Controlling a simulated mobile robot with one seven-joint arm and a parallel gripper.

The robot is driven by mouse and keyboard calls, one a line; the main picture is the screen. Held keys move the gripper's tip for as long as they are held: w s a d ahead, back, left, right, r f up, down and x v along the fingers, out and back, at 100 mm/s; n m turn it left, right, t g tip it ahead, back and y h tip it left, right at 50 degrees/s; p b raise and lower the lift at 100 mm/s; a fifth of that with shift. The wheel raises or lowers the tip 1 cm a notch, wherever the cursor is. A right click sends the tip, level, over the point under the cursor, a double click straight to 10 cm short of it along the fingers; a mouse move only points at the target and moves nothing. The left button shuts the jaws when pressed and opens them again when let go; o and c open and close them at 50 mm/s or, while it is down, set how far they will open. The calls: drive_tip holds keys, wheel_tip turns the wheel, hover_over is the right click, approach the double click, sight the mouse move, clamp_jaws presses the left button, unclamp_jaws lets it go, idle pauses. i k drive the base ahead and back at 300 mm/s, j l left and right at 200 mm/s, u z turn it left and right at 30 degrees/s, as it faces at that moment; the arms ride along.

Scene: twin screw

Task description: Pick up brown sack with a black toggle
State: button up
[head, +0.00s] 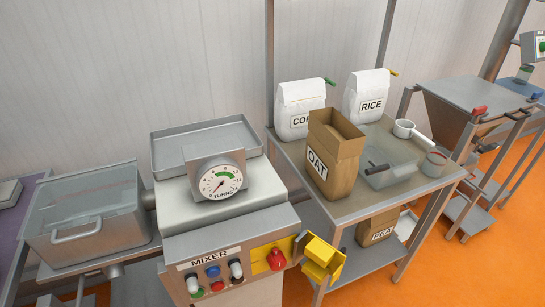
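A brown paper sack marked OAT (342,164) stands upright on the metal table, its top open; I see no toggle on it. A second brown sack, marked PEA (378,227), is on the shelf below, partly hidden by the table top. A small dark piece (343,250) shows at its lower left; I cannot tell whether it is a toggle. A dark rod (376,168) lies right of the OAT sack by a clear scoop or tray. My gripper is not in view.
White sacks marked COR (301,100), with a green toggle, and RICE (366,100), with a yellow toggle, stand behind on the table (350,208).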

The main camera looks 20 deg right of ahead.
sight(335, 145)
drive_tip(key=l+u, duration=0.35)
drive_tip(key=u, duration=0.15)
drive_tip(key=l+u, duration=0.75)
drive_tip(key=l, duration=0.15)
drive_tip(key=k+l+u, duration=0.15)
drive_tip(key=l+u, duration=0.15)
drive_tip(key=k+l+u, duration=0.1)
drive_tip(key=l, duration=0.25)
drive_tip(key=k+l+u, duration=0.1)
drive_tip(key=l, duration=0.2)
drive_tip(key=k+l+u, duration=0.15)
drive_tip(key=l, duration=0.2)
drive_tip(key=k+l, duration=0.25)
drive_tip(key=l, duration=0.2)
drive_tip(key=k+l, duration=0.25)
drive_tip(key=l, duration=0.2)
drive_tip(key=k+l, duration=0.25)
drive_tip(key=l, duration=0.2)
drive_tip(key=k+l+u, duration=0.1)
drive_tip(key=k+l, duration=0.15)
drive_tip(key=l, duration=0.2)
drive_tip(key=k+l, duration=0.3)
drive_tip(key=l, duration=0.1)
